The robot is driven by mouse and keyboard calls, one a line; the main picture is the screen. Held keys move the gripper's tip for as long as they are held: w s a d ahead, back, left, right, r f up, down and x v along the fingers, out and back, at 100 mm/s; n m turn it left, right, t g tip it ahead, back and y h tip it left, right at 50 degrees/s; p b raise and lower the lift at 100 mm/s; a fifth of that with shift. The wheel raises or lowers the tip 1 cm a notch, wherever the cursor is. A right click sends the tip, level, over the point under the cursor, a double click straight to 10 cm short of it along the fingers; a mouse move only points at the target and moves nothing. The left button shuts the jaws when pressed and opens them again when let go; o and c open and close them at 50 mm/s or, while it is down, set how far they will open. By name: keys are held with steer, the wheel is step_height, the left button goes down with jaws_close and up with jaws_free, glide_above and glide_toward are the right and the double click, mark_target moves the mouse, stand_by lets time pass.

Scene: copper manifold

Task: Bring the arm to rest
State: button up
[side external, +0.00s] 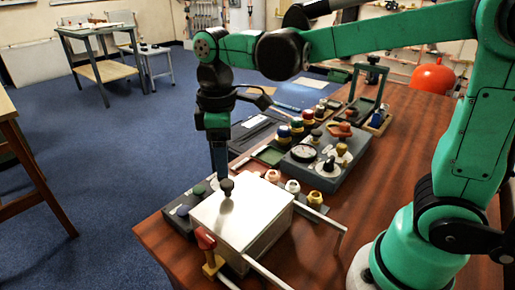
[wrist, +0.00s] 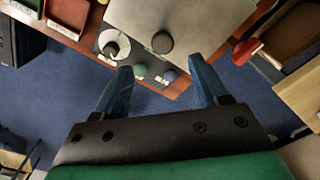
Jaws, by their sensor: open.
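My gripper (wrist: 162,88) is open, with its two blue fingers spread apart and nothing seen between them in the wrist view. In the side external view my gripper (side external: 221,177) points down just behind the dark knob on the silver box. The silver box (side external: 262,204) stands on the table with the dark round knob (side external: 227,187) on its lid. In the wrist view the knob (wrist: 162,42) lies beyond the fingertips, apart from them. In the side external view I cannot tell whether a finger touches it.
The brown wooden table (side external: 385,158) carries a grey panel (side external: 325,172) with knobs and a gauge, right of the box. A red-topped lever (side external: 206,240) and a bent metal rod (side external: 338,230) stand near the box. Blue floor (side external: 90,180) lies open to the left.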

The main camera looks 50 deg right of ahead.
steer(key=shift+r, duration=0.1)
steer(key=shift+s+d, duration=0.15)
steer(key=s+d+m+t, duration=0.1)
steer(key=m+t, duration=0.1)
steer(key=s+d+m+t, duration=0.2)
steer(key=m, duration=0.1)
steer(key=s+d+f+m+t, duration=0.1)
steer(key=m+t, duration=0.1)
steer(key=shift+s+d+m, duration=0.2)
steer(key=shift+d+m, duration=0.15)
steer(key=shift+m, duration=0.05)
steer(key=shift+s+d+f+m+t, duration=0.2)
steer(key=shift+d+f+m+t, duration=0.05)
steer(key=shift+m+t, duration=0.3)
